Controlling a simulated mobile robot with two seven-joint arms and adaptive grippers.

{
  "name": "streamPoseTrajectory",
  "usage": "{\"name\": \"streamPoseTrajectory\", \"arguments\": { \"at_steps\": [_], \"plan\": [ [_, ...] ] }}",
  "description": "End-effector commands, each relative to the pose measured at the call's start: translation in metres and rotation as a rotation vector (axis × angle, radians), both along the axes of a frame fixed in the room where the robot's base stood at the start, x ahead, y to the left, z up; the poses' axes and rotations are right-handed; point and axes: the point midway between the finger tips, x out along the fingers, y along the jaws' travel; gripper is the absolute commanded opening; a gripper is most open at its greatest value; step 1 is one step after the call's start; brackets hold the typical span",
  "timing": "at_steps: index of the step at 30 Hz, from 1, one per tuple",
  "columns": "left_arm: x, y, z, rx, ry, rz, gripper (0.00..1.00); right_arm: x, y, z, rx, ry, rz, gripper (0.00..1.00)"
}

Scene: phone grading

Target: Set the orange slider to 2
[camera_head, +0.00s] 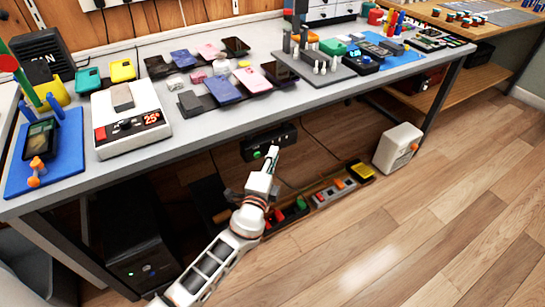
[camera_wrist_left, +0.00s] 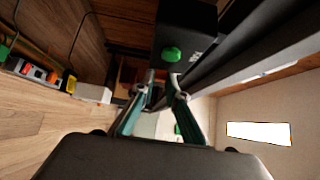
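No part is clearly readable as an orange slider with a scale. Small orange parts show in the head view: an orange knob (camera_head: 36,177) on the blue stand at the left, an orange piece (camera_head: 339,184) on the floor strip, and an orange part (camera_head: 413,147) on the white box. My left gripper (camera_head: 271,155) is just in front of a black box (camera_head: 284,137) under the table edge. In the wrist view its fingertips (camera_wrist_left: 162,76) have a gap with nothing visibly held, below the box's green button (camera_wrist_left: 172,54). My right gripper is not in view.
The table (camera_head: 215,128) carries several phones, a white device with a red display (camera_head: 131,122) and tool stands. A strip of switches (camera_head: 335,189) lies on the floor beneath. The white box (camera_head: 397,150) stands near the right table leg. Open wooden floor lies in front.

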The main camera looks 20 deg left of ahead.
Motion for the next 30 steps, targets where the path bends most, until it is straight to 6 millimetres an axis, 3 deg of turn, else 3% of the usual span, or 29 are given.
{"name": "streamPoseTrajectory", "arguments": {
  "at_steps": [8, 15, 19, 20, 21, 30],
  "plan": [
    [0.011, -0.010, -0.006, -0.002, 0.005, 0.000, 0.00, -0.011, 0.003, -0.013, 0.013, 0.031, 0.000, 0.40],
    [0.019, -0.015, -0.001, 0.000, 0.001, 0.001, 0.00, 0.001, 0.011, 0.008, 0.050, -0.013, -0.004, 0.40],
    [0.019, -0.015, -0.001, 0.000, 0.000, 0.000, 0.00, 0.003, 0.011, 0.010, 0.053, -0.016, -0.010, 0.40],
    [0.019, -0.015, 0.000, 0.000, 0.000, 0.000, 0.21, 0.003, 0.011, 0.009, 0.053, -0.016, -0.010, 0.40],
    [0.019, -0.015, 0.000, 0.000, 0.000, 0.000, 0.31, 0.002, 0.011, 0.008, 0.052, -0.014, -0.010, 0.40],
    [0.019, -0.015, 0.000, 0.000, 0.000, 0.000, 0.31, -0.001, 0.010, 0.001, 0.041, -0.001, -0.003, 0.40]
  ]
}}
